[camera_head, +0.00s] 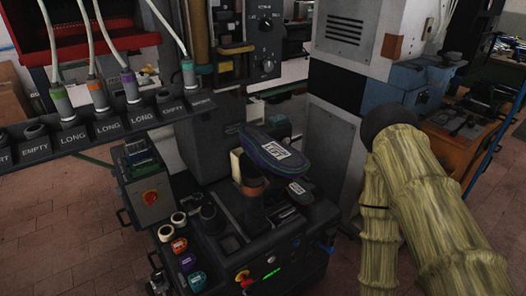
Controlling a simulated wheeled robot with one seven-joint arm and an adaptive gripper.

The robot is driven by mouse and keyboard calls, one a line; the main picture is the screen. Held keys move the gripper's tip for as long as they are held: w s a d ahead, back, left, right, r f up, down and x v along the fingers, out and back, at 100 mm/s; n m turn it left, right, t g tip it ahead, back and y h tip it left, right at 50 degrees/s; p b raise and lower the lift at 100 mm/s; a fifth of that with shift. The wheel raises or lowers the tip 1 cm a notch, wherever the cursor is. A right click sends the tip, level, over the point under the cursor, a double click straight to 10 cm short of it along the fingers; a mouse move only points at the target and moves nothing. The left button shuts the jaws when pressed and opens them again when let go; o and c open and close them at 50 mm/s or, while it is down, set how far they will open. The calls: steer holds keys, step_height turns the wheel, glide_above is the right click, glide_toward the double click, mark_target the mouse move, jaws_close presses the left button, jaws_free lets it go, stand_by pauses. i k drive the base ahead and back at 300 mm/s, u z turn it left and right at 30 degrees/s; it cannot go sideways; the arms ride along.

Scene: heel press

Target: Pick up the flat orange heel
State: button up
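A small orange piece (179,245), which looks like the flat orange heel, sits at the left side of the dark machine's top. It is in a short row with a purple piece (187,262) and a teal piece (196,281) nearer the camera. Fine shape and markings are too small to tell. My arm, in a ribbed yellow-green cover, is at the right of the head view, well apart from the orange piece. My gripper fingers do not show, so its state cannot be seen.
A dark shoe form (275,153) with a white label sits on the press above the machine top (290,262). A labelled rack (100,132) with colour-banded tools spans the upper left. Open brick floor (75,225) lies left.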

mark_target(179, 245)
steer(key=z, duration=2.35)
steer(key=k, duration=2.1)
steer(key=u, duration=2.25)
steer(key=i, duration=0.9)
steer(key=u, duration=0.05)
